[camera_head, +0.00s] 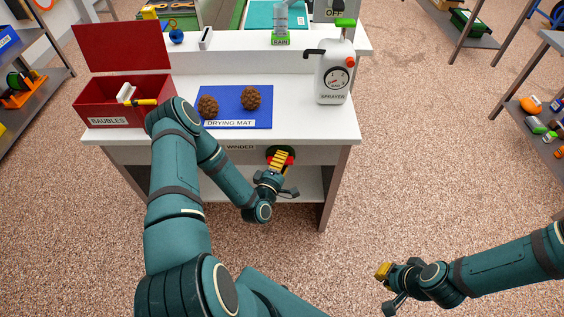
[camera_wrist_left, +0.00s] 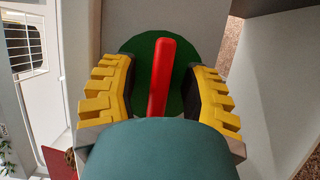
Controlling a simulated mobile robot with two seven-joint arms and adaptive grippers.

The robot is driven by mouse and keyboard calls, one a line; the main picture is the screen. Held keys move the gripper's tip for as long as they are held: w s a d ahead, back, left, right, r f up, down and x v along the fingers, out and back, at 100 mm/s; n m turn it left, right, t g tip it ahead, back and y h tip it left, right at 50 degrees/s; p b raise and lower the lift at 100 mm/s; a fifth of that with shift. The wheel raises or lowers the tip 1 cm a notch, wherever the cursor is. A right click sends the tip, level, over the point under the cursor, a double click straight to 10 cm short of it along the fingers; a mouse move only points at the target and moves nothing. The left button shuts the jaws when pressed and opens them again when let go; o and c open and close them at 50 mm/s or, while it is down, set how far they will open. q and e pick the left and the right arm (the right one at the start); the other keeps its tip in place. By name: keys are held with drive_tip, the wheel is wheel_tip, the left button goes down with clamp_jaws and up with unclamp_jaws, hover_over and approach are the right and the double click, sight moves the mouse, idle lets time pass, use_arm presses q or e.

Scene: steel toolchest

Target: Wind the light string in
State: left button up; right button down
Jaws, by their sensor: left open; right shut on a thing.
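The winder is a green disc (camera_wrist_left: 140,60) with a red handle (camera_wrist_left: 160,80), on the bench front by the WINDER label (camera_head: 240,147). My left gripper (camera_head: 278,161) is at the winder and hides much of it in the head view. In the left wrist view its yellow fingers stand apart on either side of the red handle, with a gap visible on each side. My right gripper (camera_head: 383,271) is low at the right, over the floor, away from the bench. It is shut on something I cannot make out. I cannot make out the light string.
On the white bench (camera_head: 310,118) stand an open red BAUBLES box (camera_head: 88,105), a blue drying mat (camera_head: 228,112) with two brown cones, and a white sprayer (camera_head: 333,72). A shelf lies under the bench. The floor between bench and right arm is clear.

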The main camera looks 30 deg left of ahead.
use_arm(q)
clamp_jaws()
